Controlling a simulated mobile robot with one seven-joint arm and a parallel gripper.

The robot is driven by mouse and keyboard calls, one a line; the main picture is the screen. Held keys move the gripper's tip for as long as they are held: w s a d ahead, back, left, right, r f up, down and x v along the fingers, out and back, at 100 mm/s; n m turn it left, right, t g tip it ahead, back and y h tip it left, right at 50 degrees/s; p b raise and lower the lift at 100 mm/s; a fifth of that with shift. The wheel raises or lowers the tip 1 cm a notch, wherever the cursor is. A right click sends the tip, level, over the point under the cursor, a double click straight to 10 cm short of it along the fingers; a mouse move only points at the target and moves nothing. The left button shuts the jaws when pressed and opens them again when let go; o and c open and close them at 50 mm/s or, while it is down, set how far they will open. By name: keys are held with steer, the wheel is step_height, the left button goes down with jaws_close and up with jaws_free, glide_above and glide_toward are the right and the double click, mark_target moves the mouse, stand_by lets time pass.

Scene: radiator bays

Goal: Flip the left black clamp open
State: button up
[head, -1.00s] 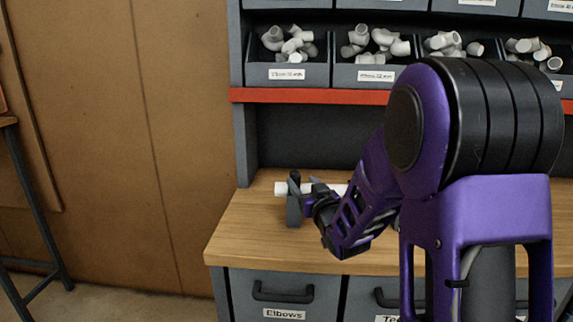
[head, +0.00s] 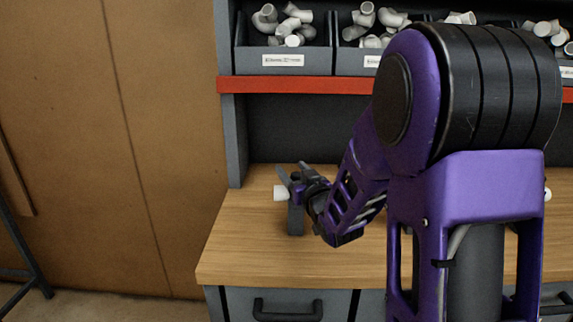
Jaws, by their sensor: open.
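A white pipe (head: 280,193) lies at the left of the wooden bench, its end sticking out to the left of a dark grey stand (head: 295,219). My gripper (head: 292,173) is at the top of this stand, with its fingers apart and pointing up and away. The left black clamp cannot be told apart from the dark fingers at the top of the stand. Whether the fingers touch it cannot be told. My arm hides most of the pipe. A small white end (head: 548,195) shows at the right, past my arm.
The wooden bench top (head: 245,250) is clear left of the stand. Above it runs a red shelf edge (head: 300,85) with grey bins (head: 283,61) of white pipe fittings. A grey upright (head: 230,130) stands at the left. Drawers (head: 288,308) are below.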

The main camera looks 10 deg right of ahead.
steer(key=shift+w, duration=0.45)
jaws_close()
steer(key=shift+r, duration=0.1)
stand_by(1.2)
